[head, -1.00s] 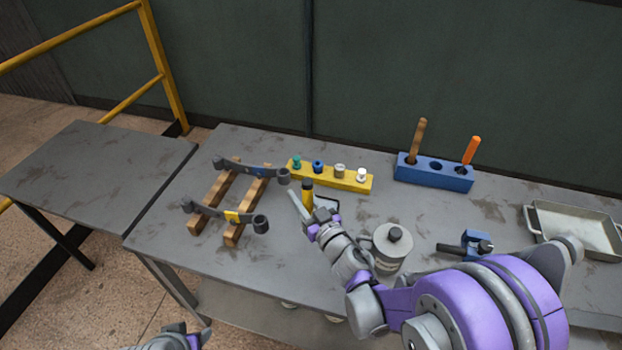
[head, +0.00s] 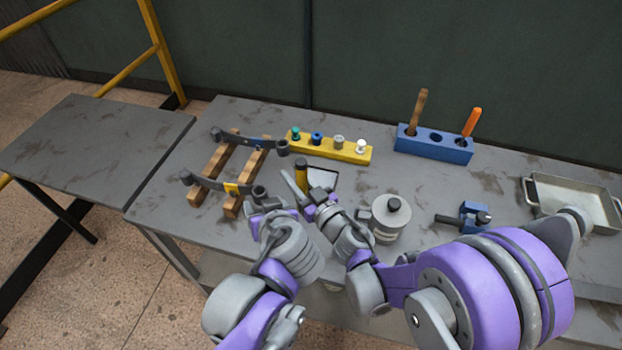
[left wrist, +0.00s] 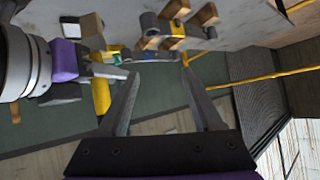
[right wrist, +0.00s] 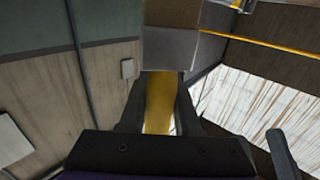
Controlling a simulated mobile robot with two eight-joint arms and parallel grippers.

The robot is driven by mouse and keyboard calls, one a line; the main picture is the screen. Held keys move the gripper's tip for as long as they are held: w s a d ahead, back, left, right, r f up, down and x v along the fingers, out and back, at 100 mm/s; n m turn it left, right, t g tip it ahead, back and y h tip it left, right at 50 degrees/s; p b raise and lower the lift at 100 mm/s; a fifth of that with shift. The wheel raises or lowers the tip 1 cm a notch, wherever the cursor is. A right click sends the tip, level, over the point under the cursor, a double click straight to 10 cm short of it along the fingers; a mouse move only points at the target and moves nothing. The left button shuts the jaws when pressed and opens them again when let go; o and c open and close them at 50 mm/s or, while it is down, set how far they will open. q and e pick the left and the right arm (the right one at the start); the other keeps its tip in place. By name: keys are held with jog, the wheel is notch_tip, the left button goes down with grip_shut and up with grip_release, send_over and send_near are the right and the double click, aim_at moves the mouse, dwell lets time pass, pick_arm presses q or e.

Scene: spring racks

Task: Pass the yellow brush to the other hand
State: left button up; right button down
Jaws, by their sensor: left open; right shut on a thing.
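The yellow brush (head: 301,177) stands upright in my right gripper (head: 306,188), held above the table in the middle of the head view. In the right wrist view the brush (right wrist: 159,102) lies between the two fingers, which are shut on it. My left gripper (head: 266,204) is just left of the right one, close to the brush but apart from it. In the left wrist view the left gripper (left wrist: 162,76) is open with nothing between its fingers. The brush (left wrist: 101,94) shows there to the left of those fingers, beside the right gripper. The brush's lower end is hidden in the head view.
Wooden rails (head: 211,172) with dark springs lie left of my grippers. A yellow block (head: 330,148) with several pegs is behind. A grey canister (head: 391,222) stands close to my right arm. A blue holder (head: 433,147), blue clamp (head: 470,214) and metal tray (head: 575,205) are further right.

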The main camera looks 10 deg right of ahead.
aim_at(305, 169)
pick_arm(q)
jog(key=d+r+t, duration=0.1)
jog(key=d, duration=0.2)
jog(key=d+r, duration=0.2)
jog(key=d, duration=0.1)
jog(key=d+r+t+h, duration=0.1)
jog(key=d, duration=0.2)
jog(key=shift+w+d+r+t, duration=0.15)
jog(key=shift+w+d+t, duration=0.15)
jog(key=shift+d, duration=0.1)
jog(key=shift+w+d+h, duration=0.1)
jog(key=shift+d+h, duration=0.05)
jog(key=shift+h, duration=0.15)
jog(key=shift+x, duration=3.55)
grip_shut()
pick_arm(e)
jog(key=c, duration=0.6)
grip_release()
jog(key=shift+o, duration=0.3)
jog(key=shift+s, duration=0.1)
